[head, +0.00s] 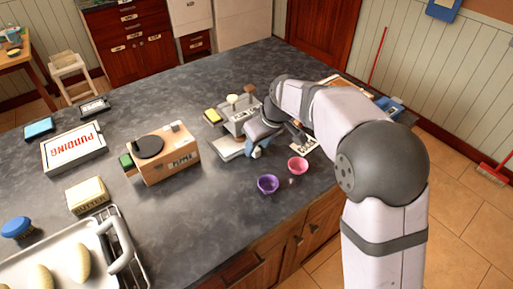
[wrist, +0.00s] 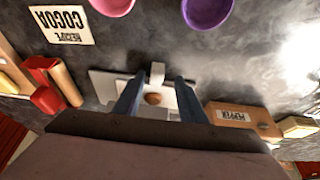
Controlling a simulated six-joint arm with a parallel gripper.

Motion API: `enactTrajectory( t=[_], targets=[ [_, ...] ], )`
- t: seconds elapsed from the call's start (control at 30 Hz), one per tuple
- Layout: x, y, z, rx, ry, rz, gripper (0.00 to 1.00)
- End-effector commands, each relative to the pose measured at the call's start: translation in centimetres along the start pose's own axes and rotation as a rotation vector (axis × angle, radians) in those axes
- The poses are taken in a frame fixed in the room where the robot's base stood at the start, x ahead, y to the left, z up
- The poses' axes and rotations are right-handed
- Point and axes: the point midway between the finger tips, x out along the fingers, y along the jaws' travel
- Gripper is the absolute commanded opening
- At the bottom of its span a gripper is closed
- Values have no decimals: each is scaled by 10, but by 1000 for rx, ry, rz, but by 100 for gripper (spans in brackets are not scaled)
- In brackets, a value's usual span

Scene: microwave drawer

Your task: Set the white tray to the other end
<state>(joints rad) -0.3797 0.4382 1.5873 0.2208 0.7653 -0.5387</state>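A pale flat piece (head: 229,148) lies on the dark counter below my gripper, beside a grey box with knobs (head: 240,115). In the wrist view a white tray-like piece (wrist: 167,96) with an upright white tab (wrist: 157,73) and a round brown knob (wrist: 153,99) sits on a light grey plate (wrist: 103,84). I cannot tell for certain that this is the white tray. My gripper (wrist: 158,92) is open, its two blue-grey fingers apart on either side of the tab and knob. Contact is not clear. In the head view my wrist hides part of this spot.
A purple bowl (head: 268,185) and a pink bowl (head: 298,166) stand near the front edge. A brown box with a black disc (head: 163,153) is to the left. A large metal tray with rolls (head: 112,238) fills the front left. Open counter lies behind.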

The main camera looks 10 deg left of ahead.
Motion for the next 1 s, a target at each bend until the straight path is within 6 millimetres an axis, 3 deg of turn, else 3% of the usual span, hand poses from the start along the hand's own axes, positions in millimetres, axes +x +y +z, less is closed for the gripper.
enactTrajectory(
  t=[0.2, 0.4, 1.0],
  targets=[
    [-31, 0, 0, 1, 4, 1, 38],
    [-49, -1, 0, 0, 2, -1, 38],
    [-53, 1, 4, 11, -5, 1, 38]
  ],
)
